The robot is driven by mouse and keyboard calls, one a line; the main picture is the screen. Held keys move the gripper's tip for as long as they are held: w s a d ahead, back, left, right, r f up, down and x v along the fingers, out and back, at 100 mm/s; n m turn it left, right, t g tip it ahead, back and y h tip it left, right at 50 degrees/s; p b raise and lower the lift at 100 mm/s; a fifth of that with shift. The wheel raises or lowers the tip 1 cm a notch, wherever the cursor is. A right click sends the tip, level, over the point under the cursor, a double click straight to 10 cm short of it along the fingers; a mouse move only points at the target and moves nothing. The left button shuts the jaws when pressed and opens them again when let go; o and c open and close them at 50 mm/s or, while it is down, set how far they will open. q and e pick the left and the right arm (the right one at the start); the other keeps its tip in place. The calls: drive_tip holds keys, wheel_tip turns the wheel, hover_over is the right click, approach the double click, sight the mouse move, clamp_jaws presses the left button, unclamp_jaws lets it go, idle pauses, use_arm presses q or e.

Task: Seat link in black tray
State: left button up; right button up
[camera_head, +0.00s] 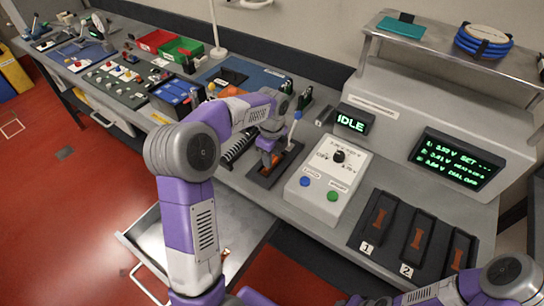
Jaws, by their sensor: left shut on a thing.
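My left gripper (270,150) points down over a small black tray (289,161) on the bench, left of the white control box. It is shut on an orange link (275,160), only a small part of which shows between the fingers. The link is at or just above the tray; I cannot tell if it touches the tray floor. My right arm comes in at the bottom right corner, but its gripper is not visible.
The white control box (328,187) with a knob and blue and green buttons stands close right of the tray. Numbered black holders (396,234) with orange strips lie at the front right. An open drawer (150,232) juts out below the bench. An IDLE display (352,124) stands behind.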

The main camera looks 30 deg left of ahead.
use_arm(q)
drive_tip(key=shift+f, duration=0.15)
drive_tip(key=o, duration=1.1)
wheel_tip(320, 180, up, 12)
drive_tip(key=p, duration=0.3)
drive_tip(key=shift+r+p, duration=0.25)
drive_tip(key=shift+p, duration=0.05)
